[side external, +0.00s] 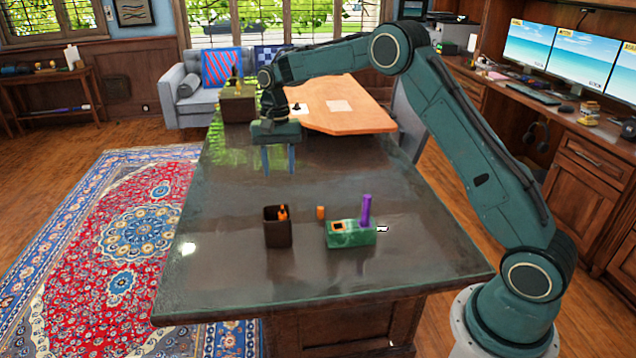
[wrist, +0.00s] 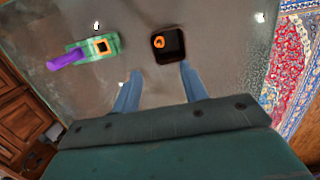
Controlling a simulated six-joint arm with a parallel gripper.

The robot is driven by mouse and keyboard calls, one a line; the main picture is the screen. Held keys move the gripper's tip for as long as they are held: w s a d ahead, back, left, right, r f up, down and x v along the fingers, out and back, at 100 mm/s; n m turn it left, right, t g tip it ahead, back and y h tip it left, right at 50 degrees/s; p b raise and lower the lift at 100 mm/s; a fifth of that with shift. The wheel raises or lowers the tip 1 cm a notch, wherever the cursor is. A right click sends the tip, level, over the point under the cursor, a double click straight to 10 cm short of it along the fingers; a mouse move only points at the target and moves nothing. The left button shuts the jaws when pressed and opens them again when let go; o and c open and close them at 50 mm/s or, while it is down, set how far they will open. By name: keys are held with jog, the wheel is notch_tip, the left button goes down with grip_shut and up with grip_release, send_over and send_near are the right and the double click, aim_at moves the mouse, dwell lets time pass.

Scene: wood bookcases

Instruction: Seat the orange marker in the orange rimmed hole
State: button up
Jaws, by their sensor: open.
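The orange marker (side external: 283,213) leans inside a dark square cup (side external: 278,233), with its top above the rim. In the wrist view the marker (wrist: 158,42) shows as an orange end inside the cup (wrist: 181,56). A green block (side external: 350,236) stands to the right of the cup in the side view. Its orange rimmed hole (side external: 338,226) is empty, and a purple marker (side external: 366,210) stands upright in its other end. The block (wrist: 84,50), hole (wrist: 102,46) and purple marker (wrist: 65,60) show at left in the wrist view. My gripper (side external: 278,170) is open and empty, pointing down above the table beyond the cup.
A greenish box (side external: 238,108) sits at the far end. The table's left side is clear.

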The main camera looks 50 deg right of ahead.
jog(key=shift+s+a+f, duration=0.15)
jog(key=shift+f, duration=1.3)
jog(key=shift+s+a+f, duration=0.1)
jog(key=shift+a+f, duration=0.05)
jog(key=shift+f, duration=1.3)
jog(key=shift+f, duration=0.1)
jog(key=shift+s+a+f, duration=0.1)
jog(key=shift+s+f, duration=0.05)
jog(key=shift+f, duration=0.65)
jog(key=shift+s+a+f, duration=0.1)
jog(key=shift+f, duration=0.7)
jog(key=shift+s+a+f, duration=0.1)
jog(key=shift+s+f, duration=0.05)
jog(key=shift+f, duration=0.65)
jog(key=shift+c, duration=0.4)
grip_shut()
